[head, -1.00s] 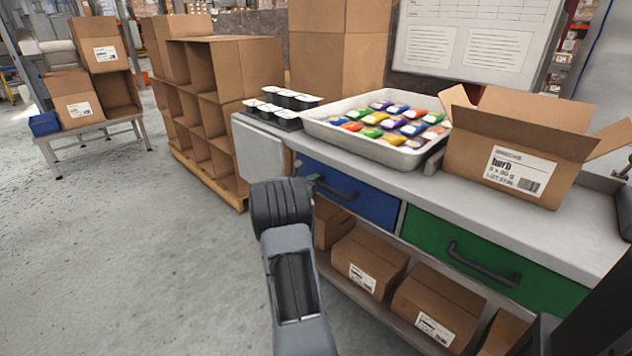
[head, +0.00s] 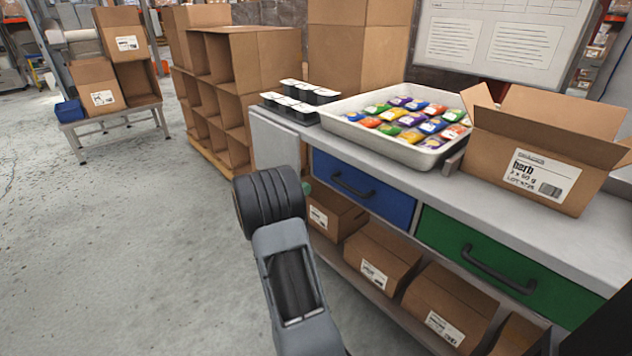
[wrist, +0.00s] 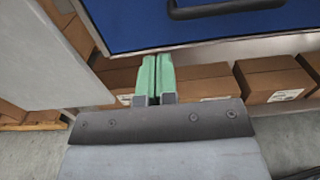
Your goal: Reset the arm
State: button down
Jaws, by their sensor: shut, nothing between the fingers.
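My gripper (wrist: 154,80) shows in the wrist view with its two green fingers together and nothing between them. It points toward the workbench, just below the lower edge of the blue drawer (wrist: 210,22), with cardboard boxes on the lower shelf beyond it. In the head view my arm rises from the bottom middle in front of the bench. There the fingers are mostly hidden behind my arm; only a small green bit shows beside the blue drawer (head: 362,190).
The workbench (head: 395,166) carries a tray (head: 425,157) of colourful packets, an open herb carton (head: 540,165) and a black rack of white-topped cups (head: 297,103). A green drawer (head: 500,258) is shut. Boxes (head: 380,258) fill the shelf below. The floor at left is clear.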

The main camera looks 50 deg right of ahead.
jog(key=shift+w+a, duration=0.2)
jog(key=shift+a, duration=1)
jog(key=s+a+r+m+t+y+p, duration=0.2)
jog(key=s+a+r+m+y+p, duration=0.2)
jog(key=a+r+p, duration=0.4)
jog(key=s+a+r+m+t+y+p, duration=0.2)
jog(key=s+a+r+m+y+p, duration=0.3)
jog(key=a, duration=1.1)
jog(key=s+a+r+m+t+y+p, duration=0.2)
jog(key=s+a+r+m+y+p, duration=0.2)
jog(key=a+r+m+y+p, duration=0.3)
jog(key=a+r+y+p, duration=0.2)
jog(key=a+r+p, duration=0.3)
jog(key=r, duration=0.2)
jog(key=shift+s+a+r, duration=0.2)
jog(key=shift+r, duration=0.2)
jog(key=shift+d, duration=0.2)
